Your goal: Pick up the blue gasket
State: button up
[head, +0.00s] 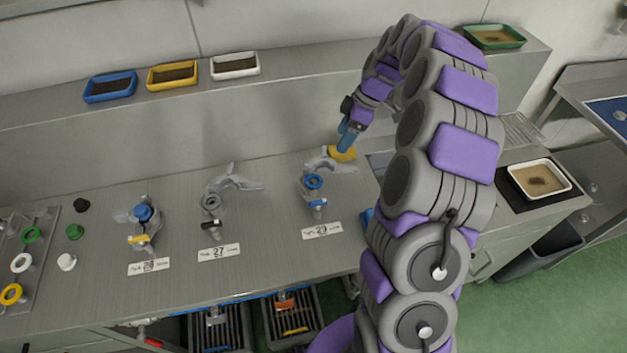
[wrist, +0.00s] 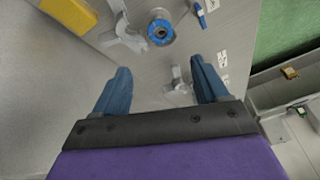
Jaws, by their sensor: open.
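The blue gasket (head: 313,181) is a ring on a grey metal fitting behind the tag reading 29. It also shows in the wrist view (wrist: 160,31) as a blue ring around a grey centre, beyond my fingertips. My gripper (head: 347,136) has blue fingers and hangs above the bench, behind and to the right of the gasket. In the wrist view the fingers (wrist: 160,63) are spread apart with nothing held between them. A grey fitting on the bench shows in the gap, farther off.
A yellow piece (head: 342,153) lies close to my gripper. A blue-handled valve part (head: 317,203) sits just in front of the gasket. Fittings with a blue cap (head: 143,213) and a grey ring (head: 211,201) stand left. Trays line the raised back ledge (head: 310,65).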

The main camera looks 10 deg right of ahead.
jog(key=n, duration=0.1)
jog(key=b, duration=0.2)
send_near(316, 183)
jog(key=shift+b+x, duration=0.65)
jog(key=shift+x, duration=2.8)
jog(key=c, duration=0.8)
jog(key=shift+r, duration=0.15)
